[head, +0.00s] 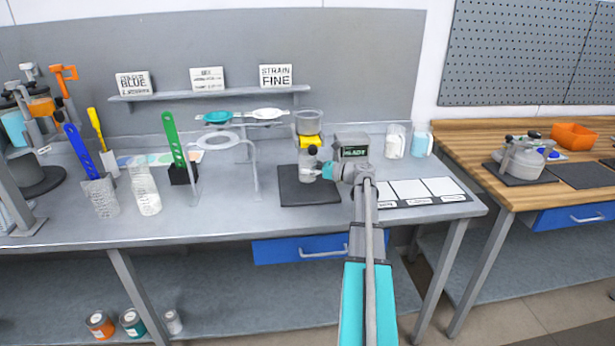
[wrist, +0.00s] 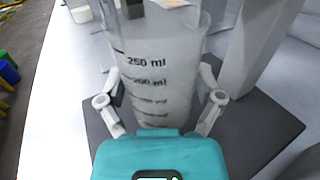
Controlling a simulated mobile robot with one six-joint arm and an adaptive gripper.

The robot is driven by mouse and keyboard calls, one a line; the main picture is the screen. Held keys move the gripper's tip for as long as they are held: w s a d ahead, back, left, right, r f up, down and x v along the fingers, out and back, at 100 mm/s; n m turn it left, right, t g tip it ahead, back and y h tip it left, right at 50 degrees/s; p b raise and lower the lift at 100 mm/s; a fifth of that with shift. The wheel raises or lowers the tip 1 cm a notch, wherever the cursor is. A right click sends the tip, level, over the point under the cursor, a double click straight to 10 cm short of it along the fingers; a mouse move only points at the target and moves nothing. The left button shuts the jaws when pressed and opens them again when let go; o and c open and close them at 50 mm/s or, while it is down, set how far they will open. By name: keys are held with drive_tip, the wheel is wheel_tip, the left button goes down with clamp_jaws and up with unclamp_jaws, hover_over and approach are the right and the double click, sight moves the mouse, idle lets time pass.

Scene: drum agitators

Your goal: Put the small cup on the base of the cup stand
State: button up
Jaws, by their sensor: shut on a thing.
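The small cup (wrist: 157,75) is clear, with black millilitre marks up its side. My gripper (wrist: 160,92) has one finger on each side of it and is shut on it. In the head view the cup (head: 308,174) is upright in front of my gripper (head: 322,172), over the dark base (head: 312,194) of the cup stand. I cannot tell whether the cup's bottom touches the base. The stand carries a yellow part (head: 310,141) and a grey cup (head: 309,122) above the small cup. In the wrist view the grey post (wrist: 250,45) rises close to the cup's right.
A small display box (head: 352,146) stands behind my gripper. White cards (head: 410,189) lie to the right. A grey ring stand (head: 256,175) is to the left, and clear jars (head: 395,142) stand at the back right. The bench front by the base is clear.

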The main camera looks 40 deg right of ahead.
drive_tip(key=shift+f+b, duration=1.15)
drive_tip(key=shift+f, duration=0.25)
drive_tip(key=shift+f, duration=0.1)
drive_tip(key=o, duration=0.7)
drive_tip(key=shift+c, duration=0.2)
drive_tip(key=v, duration=1.2)
